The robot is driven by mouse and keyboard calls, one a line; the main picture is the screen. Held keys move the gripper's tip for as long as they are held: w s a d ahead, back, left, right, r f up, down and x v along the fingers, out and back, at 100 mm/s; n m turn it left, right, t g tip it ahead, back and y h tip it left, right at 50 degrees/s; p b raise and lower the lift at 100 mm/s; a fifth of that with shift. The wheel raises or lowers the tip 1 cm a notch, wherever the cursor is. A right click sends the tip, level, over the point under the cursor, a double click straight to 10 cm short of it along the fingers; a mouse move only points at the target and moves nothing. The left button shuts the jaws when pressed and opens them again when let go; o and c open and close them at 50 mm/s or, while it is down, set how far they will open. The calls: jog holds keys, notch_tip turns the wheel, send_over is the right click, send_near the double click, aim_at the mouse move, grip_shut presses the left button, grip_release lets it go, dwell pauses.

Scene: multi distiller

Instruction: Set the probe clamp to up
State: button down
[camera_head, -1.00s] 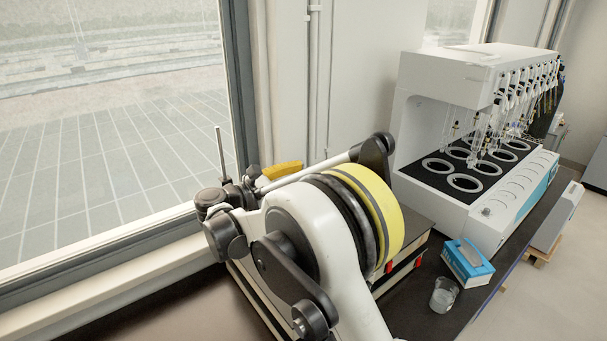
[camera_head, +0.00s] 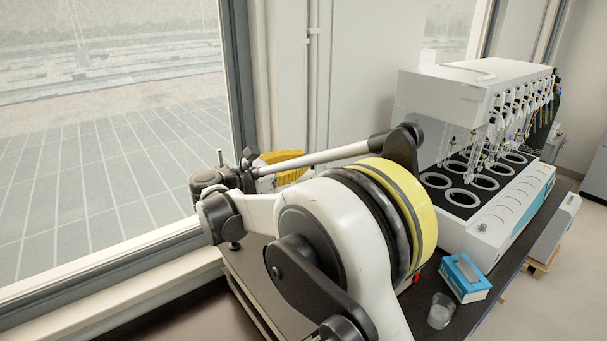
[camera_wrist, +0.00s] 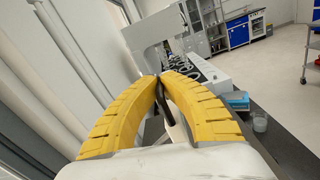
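The white multi distiller (camera_head: 470,93) stands at the right in the head view, with a row of clamps and glassware (camera_head: 505,115) hanging along its front above round rings (camera_head: 462,198). The single probe clamp is too small to pick out, and its position cannot be told. The distiller also shows beyond my fingertips in the wrist view (camera_wrist: 148,34). My gripper (camera_wrist: 160,75) has yellow fingers whose tips meet, with nothing seen held at the tips. In the head view my gripper (camera_head: 283,160) is partly hidden behind my arm, left of the distiller and apart from it.
A blue and white tissue box (camera_head: 465,278) and a glass beaker (camera_head: 440,310) stand on the dark bench (camera_head: 497,300) in front of the distiller. A large window (camera_head: 110,130) lies at the left. Open floor (camera_wrist: 285,85) shows at the right in the wrist view.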

jog(key=shift+w+r, duration=0.1)
jog(key=shift+r, duration=1.4)
jog(key=c, duration=1.5)
grip_release()
jog(key=shift+c, duration=0.2)
jog(key=shift+a, duration=0.1)
jog(key=shift+s+a+f, duration=0.1)
jog(key=shift+s+a, duration=0.15)
jog(key=v, duration=1.1)
jog(key=shift+s, duration=0.1)
